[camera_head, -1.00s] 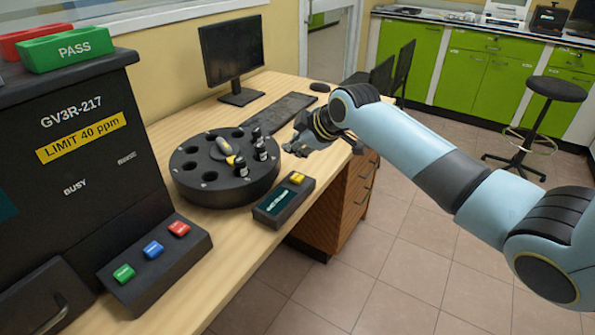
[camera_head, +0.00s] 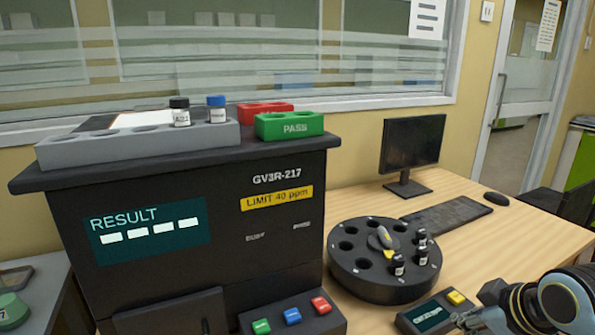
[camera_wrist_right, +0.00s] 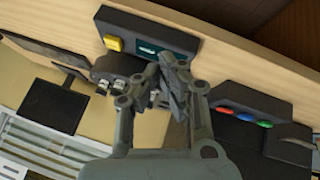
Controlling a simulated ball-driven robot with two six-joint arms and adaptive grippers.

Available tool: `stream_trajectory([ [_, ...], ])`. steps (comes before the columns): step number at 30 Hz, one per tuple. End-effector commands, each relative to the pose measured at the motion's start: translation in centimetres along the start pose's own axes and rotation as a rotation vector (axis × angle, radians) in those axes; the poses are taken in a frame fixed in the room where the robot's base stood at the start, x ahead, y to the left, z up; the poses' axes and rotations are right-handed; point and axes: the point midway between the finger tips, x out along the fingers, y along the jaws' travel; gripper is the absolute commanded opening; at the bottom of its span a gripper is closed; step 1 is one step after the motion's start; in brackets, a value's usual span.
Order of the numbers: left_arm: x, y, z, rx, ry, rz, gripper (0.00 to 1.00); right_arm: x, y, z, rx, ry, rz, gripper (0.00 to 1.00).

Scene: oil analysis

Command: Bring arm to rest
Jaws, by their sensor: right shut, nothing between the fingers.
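My right gripper (camera_head: 470,318) is at the lower right of the head view, cut by the frame edge, near the front edge of the desk beside a small control box (camera_head: 430,314). In the right wrist view my right gripper (camera_wrist_right: 166,66) is shut with nothing between its fingers. It hides part of the round black carousel (camera_wrist_right: 118,66) behind it. In the head view the carousel (camera_head: 375,285) stands on the wooden desk and holds several small dark vials. My left gripper is not in view.
The black GV3R-217 analyzer (camera_head: 200,230) stands left of the carousel, its screen reading RESULT. On top are a grey rack (camera_head: 110,148) with two vials, a green PASS rack (camera_head: 290,125) and a red rack (camera_head: 263,112). A monitor (camera_head: 412,145) and keyboard (camera_head: 447,215) stand behind.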

Motion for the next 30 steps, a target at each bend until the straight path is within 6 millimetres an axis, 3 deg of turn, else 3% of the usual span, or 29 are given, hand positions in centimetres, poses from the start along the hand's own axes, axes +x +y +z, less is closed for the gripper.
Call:
stream_trajectory([
  [1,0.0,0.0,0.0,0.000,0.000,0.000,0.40,-1.7,-2.6,1.6,0.053,-0.038,-0.021,0.00],
  [6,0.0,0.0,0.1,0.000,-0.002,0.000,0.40,-6.7,-7.5,5.2,0.219,-0.146,-0.040,0.00],
  [12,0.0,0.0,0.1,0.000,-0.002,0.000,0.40,-11.7,-10.7,8.1,0.376,-0.241,-0.032,0.00],
  [20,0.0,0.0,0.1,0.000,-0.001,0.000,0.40,-17.1,-13.1,10.7,0.537,-0.334,-0.003,0.00],
  [21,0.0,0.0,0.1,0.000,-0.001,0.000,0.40,-17.2,-13.3,11.1,0.553,-0.345,0.001,0.00],
  [30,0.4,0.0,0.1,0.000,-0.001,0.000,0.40,-10.1,-14.5,14.3,0.553,-0.372,-0.008,0.00],
])
